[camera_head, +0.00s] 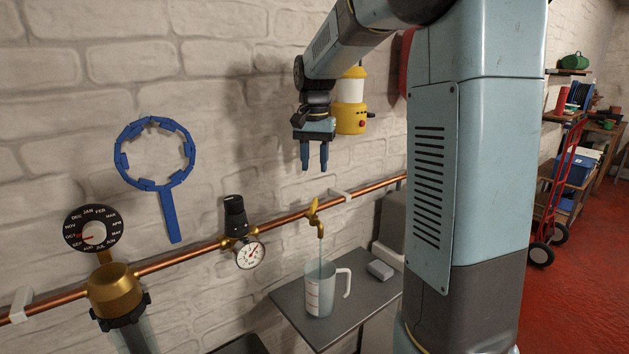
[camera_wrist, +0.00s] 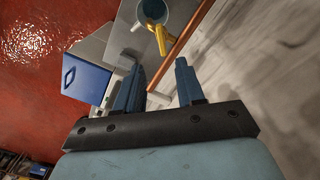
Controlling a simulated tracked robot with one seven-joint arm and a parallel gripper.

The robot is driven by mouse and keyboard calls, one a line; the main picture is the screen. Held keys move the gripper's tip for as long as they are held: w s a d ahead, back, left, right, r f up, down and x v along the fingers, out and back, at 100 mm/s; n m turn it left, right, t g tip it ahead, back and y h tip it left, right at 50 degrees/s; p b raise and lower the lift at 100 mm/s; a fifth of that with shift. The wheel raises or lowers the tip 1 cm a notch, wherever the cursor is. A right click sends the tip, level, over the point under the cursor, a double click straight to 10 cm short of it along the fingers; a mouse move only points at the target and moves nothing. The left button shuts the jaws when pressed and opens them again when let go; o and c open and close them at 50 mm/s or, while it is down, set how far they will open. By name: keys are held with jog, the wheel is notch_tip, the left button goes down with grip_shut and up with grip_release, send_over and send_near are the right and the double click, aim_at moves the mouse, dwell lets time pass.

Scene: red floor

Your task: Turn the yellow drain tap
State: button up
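The yellow drain tap (camera_head: 317,219) sits on the copper pipe, its lever standing up and tilted, its spout pointing down. A thin stream runs from the spout into a clear measuring jug (camera_head: 322,290) below. My gripper (camera_head: 315,168) points down above the tap, its two blue fingers apart and empty. In the wrist view my gripper (camera_wrist: 158,80) shows with its fingers spread. There the tap (camera_wrist: 160,36) lies beyond the fingertips, with the jug (camera_wrist: 154,10) behind it. The gripper does not touch the tap.
The copper pipe (camera_head: 280,222) runs along the brick wall. A pressure gauge (camera_head: 250,255) with a black knob sits left of the tap. A yellow lantern (camera_head: 351,105) is behind my arm. The jug stands on a grey shelf (camera_head: 365,308) with a small grey block (camera_head: 381,270).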

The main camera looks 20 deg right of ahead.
jog(key=shift+r, duration=1.4)
jog(key=s+a+f+n+t, duration=0.1)
jog(key=s+n+t, duration=0.1)
jog(key=s, duration=1.2)
jog(key=s+f+n+t, duration=0.1)
jog(key=s+n+t, duration=0.2)
jog(key=s, duration=1)
jog(key=shift+s+a+f+n+t, duration=0.25)
jog(key=shift+s+a+n+t, duration=0.1)
jog(key=shift+n, duration=0.35)
dwell(1.8)
